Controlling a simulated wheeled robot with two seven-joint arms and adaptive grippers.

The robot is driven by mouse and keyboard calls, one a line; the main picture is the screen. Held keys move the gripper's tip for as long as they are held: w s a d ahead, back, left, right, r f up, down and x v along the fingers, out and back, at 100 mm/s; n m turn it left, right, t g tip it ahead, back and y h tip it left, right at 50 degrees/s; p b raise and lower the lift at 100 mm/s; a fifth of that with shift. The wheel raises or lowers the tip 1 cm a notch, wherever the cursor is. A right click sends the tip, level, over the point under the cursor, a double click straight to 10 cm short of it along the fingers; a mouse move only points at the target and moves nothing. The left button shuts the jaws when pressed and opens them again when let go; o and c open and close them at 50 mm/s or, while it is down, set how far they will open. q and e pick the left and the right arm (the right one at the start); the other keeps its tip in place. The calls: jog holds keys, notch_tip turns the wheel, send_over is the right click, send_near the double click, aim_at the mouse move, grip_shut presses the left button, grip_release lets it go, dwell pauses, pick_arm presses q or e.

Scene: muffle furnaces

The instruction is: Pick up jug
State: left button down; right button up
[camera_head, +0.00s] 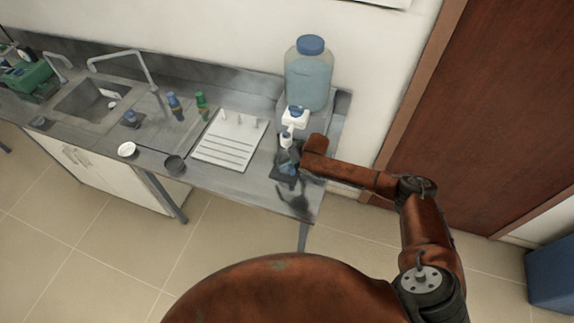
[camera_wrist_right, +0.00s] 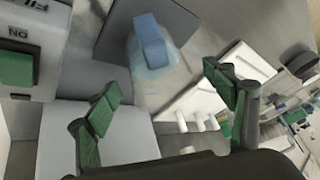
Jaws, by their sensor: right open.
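My right gripper (camera_head: 286,169) is over the right end of the bench, at the end of the arm coming in from the right. In the right wrist view my right gripper (camera_wrist_right: 163,84) is open, its green-padded fingers wide apart with nothing held between them. Beyond them is a translucent jug-like vessel (camera_wrist_right: 150,73) with a blue top part (camera_wrist_right: 151,40). In the head view a small bluish patch (camera_head: 285,158) shows at the gripper, largely hidden. A large translucent container (camera_head: 309,78) with a blue cap stands farther back. My left gripper is not in view.
A white drying rack (camera_head: 232,138) lies left of my right gripper. A small white blue-topped item (camera_head: 295,117) stands behind it. A device with a green switch (camera_wrist_right: 17,68) is close at left in the wrist view. The bench's front edge is near.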

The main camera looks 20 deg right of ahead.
jog(key=shift+w+a+f, duration=0.1)
jog(key=shift+w+f, duration=0.1)
jog(key=shift+f, duration=0.15)
jog(key=c, duration=1.4)
jog(key=shift+r, duration=0.1)
